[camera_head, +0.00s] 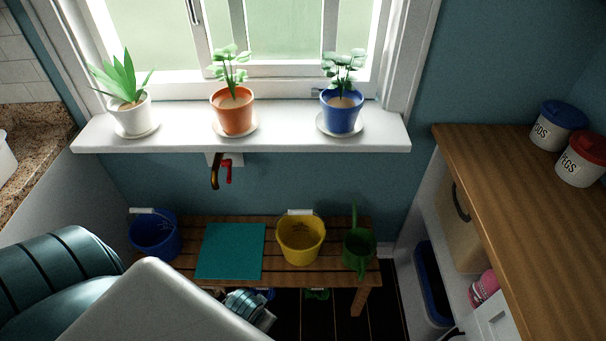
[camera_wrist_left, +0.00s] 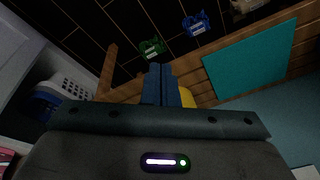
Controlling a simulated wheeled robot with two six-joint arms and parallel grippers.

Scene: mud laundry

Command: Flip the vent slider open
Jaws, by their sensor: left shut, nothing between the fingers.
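I cannot make out a vent slider in either view. The window (camera_head: 285,30) stands at the top of the head view, with its upper part out of frame. My left gripper (camera_wrist_left: 160,84) is shut and empty in the left wrist view, its dark blue fingers side by side. In the head view my left arm fills the lower left, and I cannot clearly tell the fingertips there. My right gripper is in neither view.
A slatted bench (camera_head: 187,262) holds a blue bucket (camera_head: 155,238), teal mat (camera_head: 230,250), yellow bucket (camera_head: 300,242) and green watering can (camera_head: 358,250). A wooden counter (camera_head: 510,210) stands right.

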